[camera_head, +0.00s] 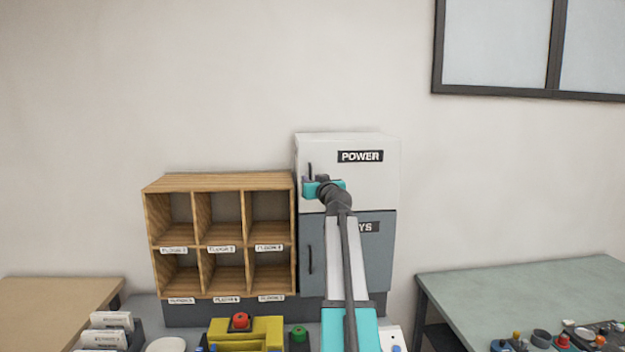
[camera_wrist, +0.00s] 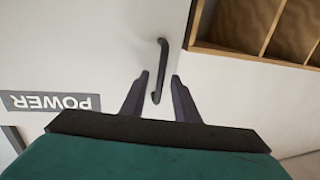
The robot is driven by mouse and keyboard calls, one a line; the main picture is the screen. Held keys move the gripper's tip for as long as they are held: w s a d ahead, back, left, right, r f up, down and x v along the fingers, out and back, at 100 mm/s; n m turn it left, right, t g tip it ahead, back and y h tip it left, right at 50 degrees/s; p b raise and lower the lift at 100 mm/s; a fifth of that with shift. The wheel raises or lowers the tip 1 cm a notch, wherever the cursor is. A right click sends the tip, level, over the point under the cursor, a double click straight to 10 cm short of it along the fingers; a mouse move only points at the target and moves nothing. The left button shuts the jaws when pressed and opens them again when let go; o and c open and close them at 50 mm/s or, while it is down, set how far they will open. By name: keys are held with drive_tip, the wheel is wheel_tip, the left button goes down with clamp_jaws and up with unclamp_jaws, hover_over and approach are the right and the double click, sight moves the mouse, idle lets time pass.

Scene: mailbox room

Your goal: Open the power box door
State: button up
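The power box (camera_head: 375,185) is the light grey upper cabinet with a black POWER label, and its door looks shut. Its dark vertical handle (camera_head: 310,171) is at the door's left edge. In the wrist view the handle (camera_wrist: 161,70) shows as a black bar, with its lower end between the fingers. My gripper (camera_wrist: 160,80) is open, one finger on each side of the handle, and I see gaps between fingers and bar. In the head view my gripper (camera_head: 308,186) is at the handle, and my arm covers part of the cabinets.
A darker grey cabinet (camera_head: 378,260) with a partly hidden label sits directly below. A wooden pigeonhole shelf (camera_head: 222,180) stands close on the left. A yellow block with a red button (camera_head: 240,321) is in front. A green table (camera_head: 500,285) is at the right.

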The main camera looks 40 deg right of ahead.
drive_tip(key=shift+w, duration=0.1)
clamp_jaws()
drive_tip(key=shift+a+f, duration=0.1)
idle(0.4)
